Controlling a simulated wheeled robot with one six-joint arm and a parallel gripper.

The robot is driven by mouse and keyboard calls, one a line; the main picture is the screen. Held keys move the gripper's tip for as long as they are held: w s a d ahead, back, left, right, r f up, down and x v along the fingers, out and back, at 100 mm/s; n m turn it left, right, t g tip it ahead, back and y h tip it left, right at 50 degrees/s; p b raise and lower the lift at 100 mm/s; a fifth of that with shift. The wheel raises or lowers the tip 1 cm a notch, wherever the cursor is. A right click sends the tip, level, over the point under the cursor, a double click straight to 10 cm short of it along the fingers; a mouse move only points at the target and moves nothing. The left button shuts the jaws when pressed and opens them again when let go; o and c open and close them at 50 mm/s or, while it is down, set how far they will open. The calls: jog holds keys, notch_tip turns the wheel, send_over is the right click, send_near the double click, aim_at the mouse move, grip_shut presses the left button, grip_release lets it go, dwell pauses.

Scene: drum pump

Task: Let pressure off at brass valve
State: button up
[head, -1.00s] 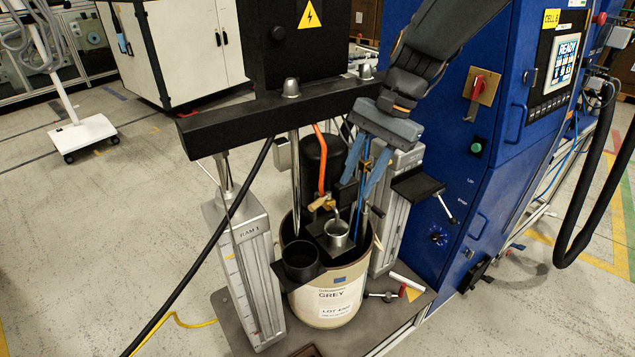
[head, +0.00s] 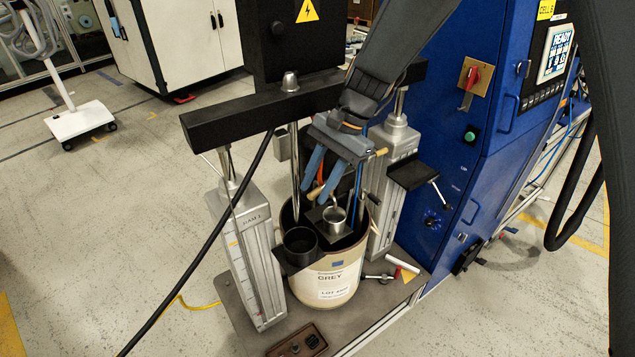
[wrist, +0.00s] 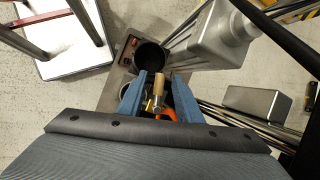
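The brass valve (head: 314,193) is on the pump above the drum, by the orange hose (head: 321,171). In the wrist view its tan-gold body (wrist: 157,88) shows between the two blue fingers, with a gap visible on each side. My gripper (wrist: 160,82) is open and empty, pointing down at the valve. In the head view my gripper (head: 314,190) has its fingertips close around the valve and partly hides it. I cannot tell whether a finger touches it.
Ram posts (head: 255,265) flank the drum, with a black crossbeam (head: 235,118) above. A blue cabinet (head: 490,150) stands to the right. A black cable (head: 215,240) hangs in front.

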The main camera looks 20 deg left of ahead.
jog(key=shift+c, duration=0.5)
grip_shut()
jog(key=shift+w+a+r+m+t+y+p, duration=0.1)
jog(key=shift+a+m+t+y+p, duration=0.3)
jog(key=shift+m, duration=0.6)
jog(key=shift+w+a+m, duration=0.1)
jog(key=shift+w+m, duration=0.05)
jog(key=shift+m, duration=0.35)
jog(key=shift+o, duration=0.5)
grip_release()
